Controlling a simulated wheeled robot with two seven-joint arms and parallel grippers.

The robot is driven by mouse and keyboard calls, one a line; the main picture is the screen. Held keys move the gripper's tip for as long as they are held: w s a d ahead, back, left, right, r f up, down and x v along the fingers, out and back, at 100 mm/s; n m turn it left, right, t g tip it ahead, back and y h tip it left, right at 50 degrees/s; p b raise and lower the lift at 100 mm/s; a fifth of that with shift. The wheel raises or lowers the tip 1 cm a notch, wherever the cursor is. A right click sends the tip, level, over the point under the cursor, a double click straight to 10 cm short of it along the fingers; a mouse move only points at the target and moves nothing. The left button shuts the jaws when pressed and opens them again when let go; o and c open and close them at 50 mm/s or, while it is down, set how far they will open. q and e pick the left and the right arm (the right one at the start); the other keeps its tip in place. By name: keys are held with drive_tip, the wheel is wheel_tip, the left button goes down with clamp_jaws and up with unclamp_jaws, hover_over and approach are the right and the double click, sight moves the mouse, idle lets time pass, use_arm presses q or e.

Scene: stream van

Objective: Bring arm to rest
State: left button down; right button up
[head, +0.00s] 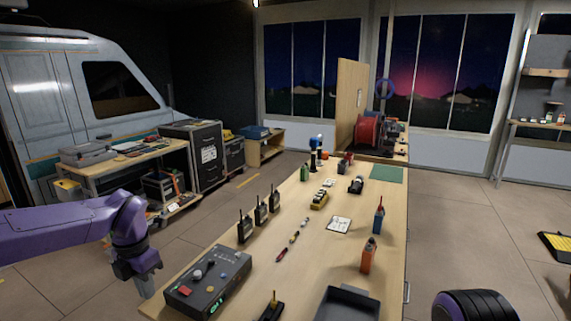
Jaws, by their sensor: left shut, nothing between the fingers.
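My left arm (70,228) is purple and comes in from the left, bent down at the wrist. My left gripper (147,288) is dark with a pale tip, points down and is shut and empty. It hangs at the left of the long wooden table (315,257), near the black control box (208,280). A purple and black round part of mine (475,305) shows at the bottom right. The right gripper does not show.
Several black radios (261,211) stand along the table's left edge. An orange bottle (368,255), a blue bottle (379,217) and a dark tray (346,305) are on the right side. A side bench (120,157) stands by the white van (50,90). Floor is clear between.

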use_arm(q)
drive_tip(key=a+f+m+t+y, duration=0.2)
drive_tip(key=a+f+m+y, duration=0.1)
drive_tip(key=a+f+y, duration=0.3)
drive_tip(key=s+d+f+m+t+y+b, duration=0.15)
drive_tip(key=s+f+m+t, duration=0.3)
drive_tip(key=f+m, duration=0.65)
drive_tip(key=s+d+f+m+g+h, duration=0.1)
drive_tip(key=s+f+m, duration=0.2)
drive_tip(key=s+f, duration=0.3)
drive_tip(key=s+d+f+m+g+h, duration=0.1)
drive_tip(key=s+f+m, duration=0.3)
drive_tip(key=s, duration=0.8)
drive_tip(key=s+d+f+m+g+h, duration=0.1)
drive_tip(key=s+d+f+m+h, duration=0.1)
drive_tip(key=s+f, duration=0.6)
drive_tip(key=shift+s+d+f+m+b, duration=0.2)
drive_tip(key=shift+s+d+m+b, duration=0.25)
drive_tip(key=shift+s+d+m, duration=0.3)
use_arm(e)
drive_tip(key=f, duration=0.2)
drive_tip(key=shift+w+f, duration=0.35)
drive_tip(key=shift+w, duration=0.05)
use_arm(q)
drive_tip(key=shift+w+g, duration=0.1)
drive_tip(key=shift+g, duration=0.15)
